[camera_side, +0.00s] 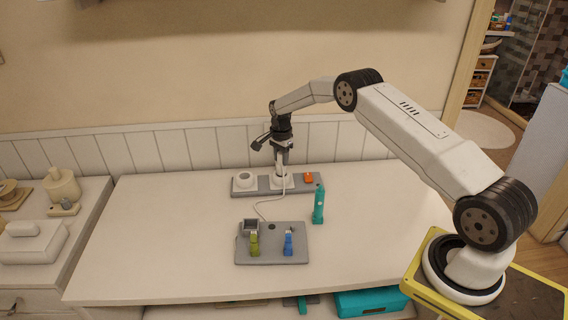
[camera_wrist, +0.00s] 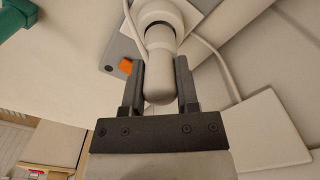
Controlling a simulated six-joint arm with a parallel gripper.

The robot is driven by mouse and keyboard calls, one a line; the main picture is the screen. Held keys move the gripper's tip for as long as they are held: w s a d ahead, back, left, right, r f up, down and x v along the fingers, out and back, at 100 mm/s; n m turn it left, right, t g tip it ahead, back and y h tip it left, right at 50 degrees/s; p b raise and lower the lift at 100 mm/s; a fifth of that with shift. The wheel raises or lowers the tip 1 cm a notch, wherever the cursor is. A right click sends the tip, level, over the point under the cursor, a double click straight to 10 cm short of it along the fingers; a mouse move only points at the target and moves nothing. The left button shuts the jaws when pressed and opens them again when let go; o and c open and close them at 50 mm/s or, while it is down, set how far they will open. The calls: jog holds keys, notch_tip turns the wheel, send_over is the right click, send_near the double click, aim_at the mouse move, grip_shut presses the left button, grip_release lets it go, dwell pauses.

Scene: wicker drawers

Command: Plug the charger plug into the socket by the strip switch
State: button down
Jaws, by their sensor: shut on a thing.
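The grey power strip (camera_side: 262,190) lies near the back of the table. It has a round white socket (camera_side: 244,179) at its left, a second white socket (camera_side: 281,183) in the middle and an orange switch (camera_side: 308,177) at its right. My gripper (camera_side: 282,168) points down over the socket beside the switch. In the wrist view its fingers (camera_wrist: 160,85) are shut on the rounded white charger plug (camera_wrist: 160,82). The plug lines up with the white socket ring (camera_wrist: 158,12); the orange switch (camera_wrist: 126,66) is beside it. The plug's front end is hidden, so I cannot tell how deep it sits.
A white cable (camera_side: 257,208) runs from the plug area towards a grey tray (camera_side: 272,259) holding a green tool (camera_side: 254,246) and a blue tool (camera_side: 288,244). The table's left side is clear.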

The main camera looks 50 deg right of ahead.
aim_at(281, 164)
jog(key=shift+f, duration=1.6)
jog(key=shift+c, duration=1.4)
grip_release()
jog(key=shift+r, duration=3.85)
jog(key=shift+a, duration=0.1)
